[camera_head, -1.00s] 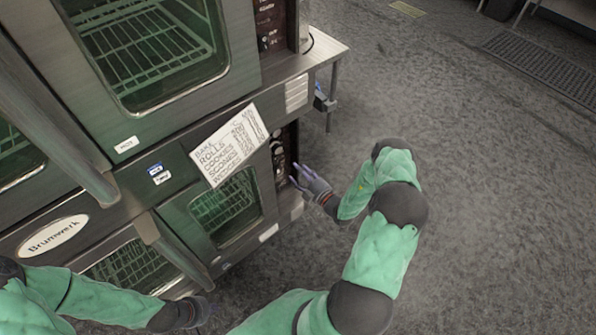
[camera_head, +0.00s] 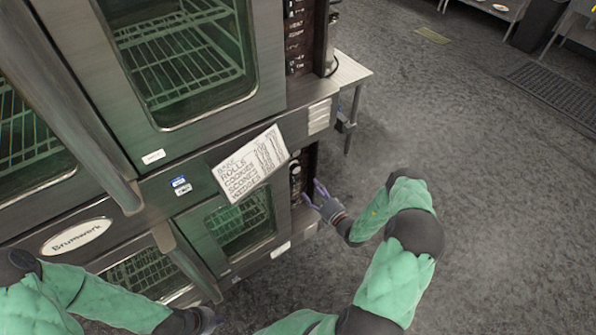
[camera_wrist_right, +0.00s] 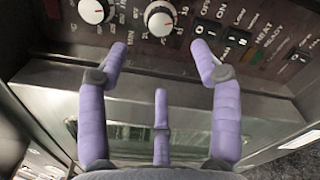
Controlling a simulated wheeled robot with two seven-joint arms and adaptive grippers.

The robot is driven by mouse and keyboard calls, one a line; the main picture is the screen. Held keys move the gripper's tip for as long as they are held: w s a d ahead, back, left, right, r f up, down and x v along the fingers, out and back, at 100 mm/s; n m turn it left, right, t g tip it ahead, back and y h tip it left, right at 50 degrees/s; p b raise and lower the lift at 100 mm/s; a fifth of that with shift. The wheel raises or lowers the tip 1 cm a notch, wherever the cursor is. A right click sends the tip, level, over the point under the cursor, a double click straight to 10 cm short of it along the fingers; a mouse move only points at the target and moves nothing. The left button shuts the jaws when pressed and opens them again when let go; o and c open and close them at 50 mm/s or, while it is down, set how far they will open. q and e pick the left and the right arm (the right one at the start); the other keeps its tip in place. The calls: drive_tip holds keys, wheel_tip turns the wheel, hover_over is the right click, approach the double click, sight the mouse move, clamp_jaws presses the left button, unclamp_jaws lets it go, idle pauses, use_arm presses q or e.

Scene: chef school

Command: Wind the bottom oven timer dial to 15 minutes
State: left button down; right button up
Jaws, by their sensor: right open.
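The bottom oven's control panel (camera_head: 296,180) is a dark strip at the right edge of the lower oven. In the right wrist view it carries two round dials with white faces and red marks: one dial (camera_wrist_right: 160,18) near the top middle, another dial (camera_wrist_right: 93,9) partly cut off at the top left. I cannot tell which is the timer or read its setting. My right gripper (camera_head: 315,193) is beside the panel. In the wrist view its purple fingers (camera_wrist_right: 160,62) are spread and empty, just below the dials. My left gripper (camera_head: 210,320) is low by the oven doors; its fingers are unclear.
Black rocker switches (camera_wrist_right: 235,38) sit right of the dials. The upper oven (camera_head: 185,60) stands above, with door handles (camera_head: 75,120) jutting out. A handwritten paper sign (camera_head: 250,163) is on the front. A side shelf (camera_head: 350,70) is at the right. The floor (camera_head: 480,150) beyond is open.

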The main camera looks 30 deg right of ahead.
sight(297, 170)
drive_tip(key=w+n, duration=0.3)
drive_tip(key=n, duration=0.1)
drive_tip(key=w+n+b, duration=0.1)
drive_tip(key=w+n, duration=0.2)
drive_tip(key=w+n+b, duration=0.1)
drive_tip(key=w+n, duration=0.3)
drive_tip(key=shift+a+n, duration=0.3)
drive_tip(key=shift+a, duration=0.1)
drive_tip(key=shift+w, duration=0.65)
drive_tip(key=shift+r, duration=0.1)
drive_tip(key=c, duration=1.1)
drive_tip(key=shift+c, duration=0.2)
